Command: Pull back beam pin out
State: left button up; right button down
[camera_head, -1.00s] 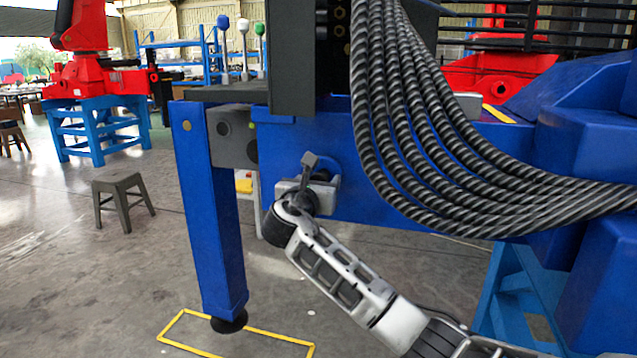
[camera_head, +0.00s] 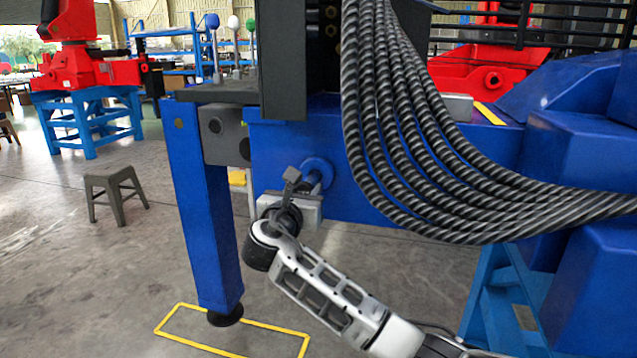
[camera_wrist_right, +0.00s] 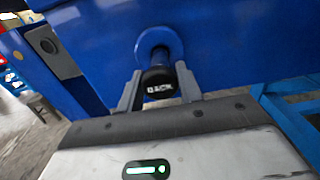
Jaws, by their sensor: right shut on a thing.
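The back beam pin (camera_wrist_right: 158,82) has a black knob with white lettering that seems to read BACK. Behind the knob, a shaft runs to a round blue collar (camera_wrist_right: 158,42) on the blue beam; the collar also shows in the head view (camera_head: 319,168). My right gripper (camera_wrist_right: 158,76) is shut on the pin, one grey finger on each side of the knob. In the head view my right gripper (camera_head: 298,184) stands a short way out from the beam (camera_head: 345,190), with a stretch of shaft between. The pin's inner end is hidden. My left gripper is not in view.
A blue outrigger leg (camera_head: 203,205) stands left of my right arm, above a yellow floor outline (camera_head: 180,318). Thick striped hoses (camera_head: 420,160) hang to the right of the pin. A grey stool (camera_head: 114,192) stands farther left on open floor.

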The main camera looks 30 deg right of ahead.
jog(key=c, duration=1.3)
grip_release()
jog(key=shift+a+f, duration=0.2)
jog(key=shift+f, duration=0.05)
jog(key=o, duration=0.3)
jog(key=shift+s+r, duration=0.2)
jog(key=v, duration=1.6)
jog(key=shift+p, duration=0.3)
